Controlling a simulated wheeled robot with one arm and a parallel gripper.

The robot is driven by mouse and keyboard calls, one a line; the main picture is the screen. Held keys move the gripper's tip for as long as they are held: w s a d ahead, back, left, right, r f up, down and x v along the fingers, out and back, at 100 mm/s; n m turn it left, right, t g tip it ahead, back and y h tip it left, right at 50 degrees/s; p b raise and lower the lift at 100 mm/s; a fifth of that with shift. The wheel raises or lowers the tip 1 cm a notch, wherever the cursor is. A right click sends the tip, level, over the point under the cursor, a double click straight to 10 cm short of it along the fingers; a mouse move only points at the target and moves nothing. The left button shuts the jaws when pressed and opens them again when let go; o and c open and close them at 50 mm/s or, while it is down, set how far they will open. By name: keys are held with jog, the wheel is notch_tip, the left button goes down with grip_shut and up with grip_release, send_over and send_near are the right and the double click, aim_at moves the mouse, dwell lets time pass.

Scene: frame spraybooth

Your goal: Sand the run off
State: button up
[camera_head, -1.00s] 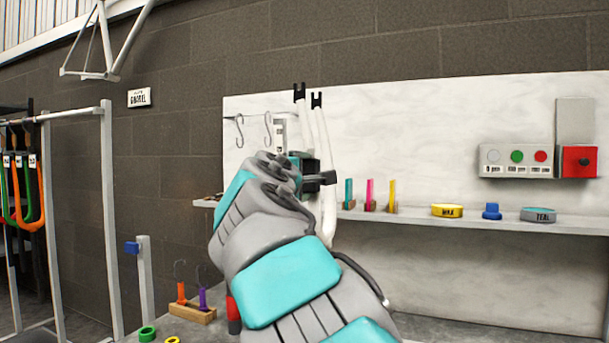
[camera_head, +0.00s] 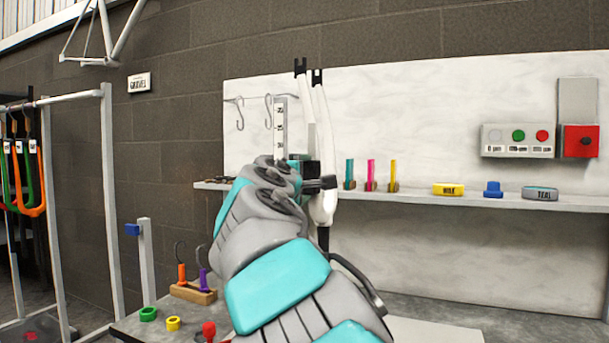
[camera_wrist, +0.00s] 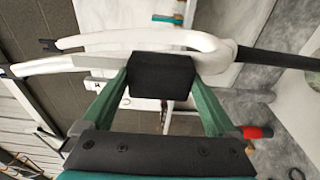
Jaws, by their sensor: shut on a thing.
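A white bike fork (camera_head: 322,140) with black tips stands upright in front of the wall panel. In the wrist view the fork (camera_wrist: 160,42) lies across the picture, with its black steerer (camera_wrist: 280,60) at the right. My gripper (camera_wrist: 160,88) has green fingers shut on a black block (camera_wrist: 161,75). The block overlaps the fork's legs near the crown; I cannot tell whether it touches them. In the head view my gripper (camera_head: 318,184) is by the fork's lower legs and my arm covers part of it. I cannot make out a paint run.
A shelf (camera_head: 410,198) holds coloured sticks, a yellow tin (camera_head: 447,190), a blue knob (camera_head: 493,189) and a teal tin (camera_head: 540,193). A button box (camera_head: 517,141) is on the wall panel. Hooked tools stand in a wooden block (camera_head: 193,293). A rack (camera_head: 108,200) with hanging loops is left.

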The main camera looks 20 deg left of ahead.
jog(key=shift+d+f, duration=0.1)
jog(key=shift+f, duration=0.6)
jog(key=shift+r, duration=0.1)
jog(key=s, duration=0.6)
jog(key=shift+a+b, duration=0.35)
jog(key=shift+b, duration=0.1)
jog(key=shift+s+r, duration=0.1)
jog(key=s, duration=0.2)
jog(key=shift+s+a, duration=0.1)
jog(key=shift+s, duration=0.3)
jog(key=shift+w, duration=0.1)
